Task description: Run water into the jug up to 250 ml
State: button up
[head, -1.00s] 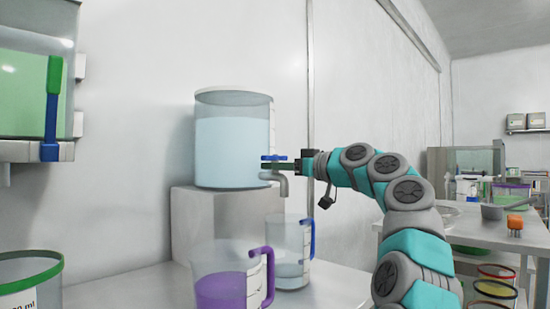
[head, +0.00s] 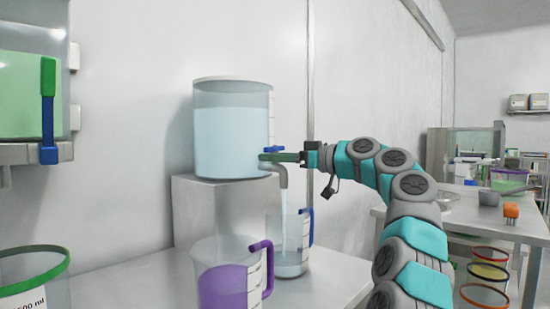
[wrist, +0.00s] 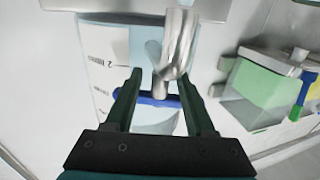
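A clear water tank (head: 233,128) stands on a grey block, with a metal spout (head: 283,178) and a blue tap lever (head: 272,149). The jug with the blue handle (head: 306,229) stands under the spout. A thin stream of water (head: 284,212) falls into it. Some liquid shows low in the jug; I cannot read its level against the marks. My gripper (head: 290,157) is at the tap. In the wrist view, my gripper (wrist: 161,88) is open, its fingers apart on either side of the blue lever (wrist: 160,99). Whether a finger touches the lever is unclear.
A jug of purple liquid (head: 226,288) stands in front, close to the filling jug. A green-rimmed container (head: 35,262) is at the front left. A tank of green liquid (head: 30,95) hangs at the upper left. A side table (head: 470,222) stands at the right.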

jog(key=b+v, duration=0.1)
jog(key=v, duration=0.6)
jog(key=shift+d, duration=0.4)
jog(key=shift+s, duration=0.15)
jog(key=shift+c, duration=0.3)
